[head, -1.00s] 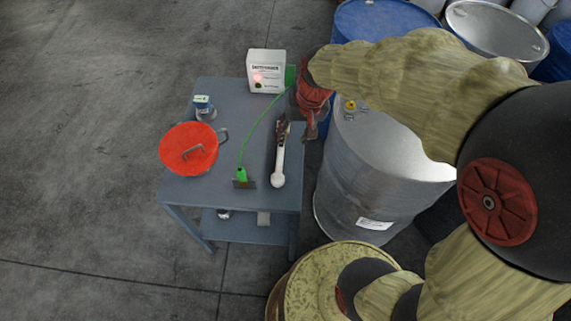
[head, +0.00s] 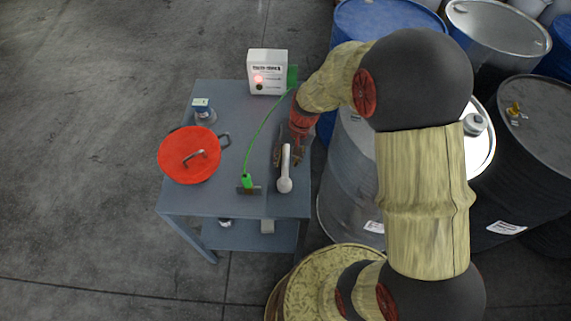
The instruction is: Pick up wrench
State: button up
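A pale, long-handled tool with a rounded near end lies on the right part of the grey-blue table (head: 215,202). I take it for the wrench (head: 285,180), though its far end is hidden by my gripper. My gripper (head: 288,157) points down over it from the far right. Its dark fingers are apart, one on each side of the pale shaft. A gap seems to show beside the shaft; I cannot tell whether either finger touches it.
A red lidded pot (head: 190,155), a small can (head: 203,112) and a white box (head: 267,72) with a red light stand on the table. A green cable (head: 258,130) runs to a green-handled clamp (head: 247,184). A grey drum (head: 352,190) stands close at right.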

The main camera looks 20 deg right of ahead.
jog(key=shift+w+a+f, duration=0.1)
jog(key=shift+f, duration=0.45)
jog(key=shift+c, duration=0.8)
grip_shut()
jog(key=shift+r, duration=0.1)
